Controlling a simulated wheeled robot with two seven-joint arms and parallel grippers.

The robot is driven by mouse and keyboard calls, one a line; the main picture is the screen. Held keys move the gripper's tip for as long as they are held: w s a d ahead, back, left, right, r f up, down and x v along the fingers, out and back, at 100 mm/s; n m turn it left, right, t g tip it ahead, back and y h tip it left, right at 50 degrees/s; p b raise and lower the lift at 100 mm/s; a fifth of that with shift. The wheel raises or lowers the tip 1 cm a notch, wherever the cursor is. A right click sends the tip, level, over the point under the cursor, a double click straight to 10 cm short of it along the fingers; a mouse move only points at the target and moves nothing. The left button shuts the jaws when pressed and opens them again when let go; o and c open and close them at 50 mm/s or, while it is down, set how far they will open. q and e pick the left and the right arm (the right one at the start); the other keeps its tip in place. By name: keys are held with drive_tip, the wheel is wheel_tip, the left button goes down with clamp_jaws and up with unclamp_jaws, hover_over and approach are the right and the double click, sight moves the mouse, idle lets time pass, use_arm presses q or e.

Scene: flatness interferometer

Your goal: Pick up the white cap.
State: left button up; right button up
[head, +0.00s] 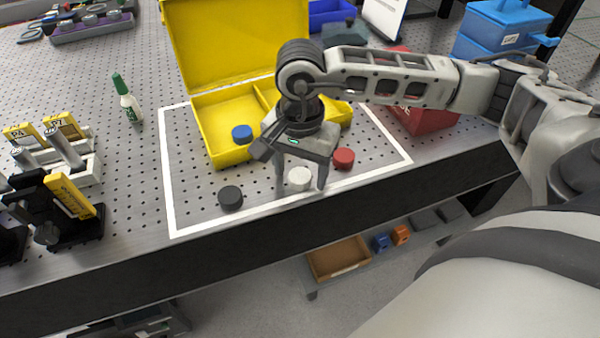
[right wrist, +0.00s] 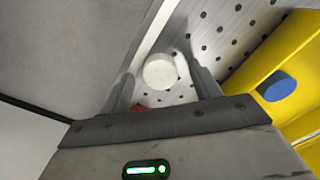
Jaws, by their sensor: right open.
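The white cap (head: 299,179) lies on the perforated metal bench top near its front edge, inside the white outline. My right gripper (head: 301,182) is above it, pointing down, with its two fingers apart on either side of the cap in the head view. In the right wrist view the white cap (right wrist: 160,72) shows between the open fingers (right wrist: 163,85), slightly beyond their tips, and nothing is gripped. I cannot tell the exact height of the fingertips over the bench. My left gripper is not in view.
A red cap (head: 343,159) sits close to the right finger. A black cap (head: 230,197) lies to the left. A blue cap (head: 242,133) is in the open yellow case (head: 223,160) behind. A red box (head: 425,118) stands at right. The bench's front edge is near.

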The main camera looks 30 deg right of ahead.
drive_tip(key=c, duration=1.1)
drive_tip(key=shift+o, duration=0.2)
